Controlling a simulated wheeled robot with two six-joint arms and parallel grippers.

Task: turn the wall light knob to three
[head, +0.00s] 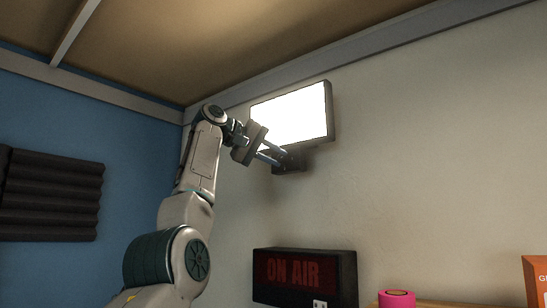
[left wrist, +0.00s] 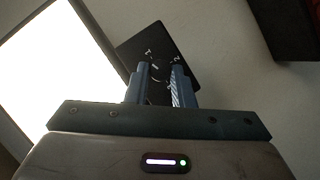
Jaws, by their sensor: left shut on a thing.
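My left gripper (head: 276,155) reaches up to the wall just under the bright light panel (head: 292,115). Its fingers are shut on the knob of a small dark dial plate (head: 297,161). In the left wrist view the two blue-grey fingers (left wrist: 160,88) stand on either side of the knob, in front of the dark plate (left wrist: 150,42). Small pale marks show on the plate, too small to read with certainty. The knob is mostly hidden between the fingers, so I cannot tell which mark it points to. My right gripper is not in view.
The lit panel sits close above the gripper and fills the left of the wrist view (left wrist: 55,70). An "ON AIR" sign (head: 304,275) is lower on the wall side. A pink roll (head: 397,299) and an orange box (head: 537,280) are at lower right. Dark foam (head: 50,195) hangs on the blue wall.

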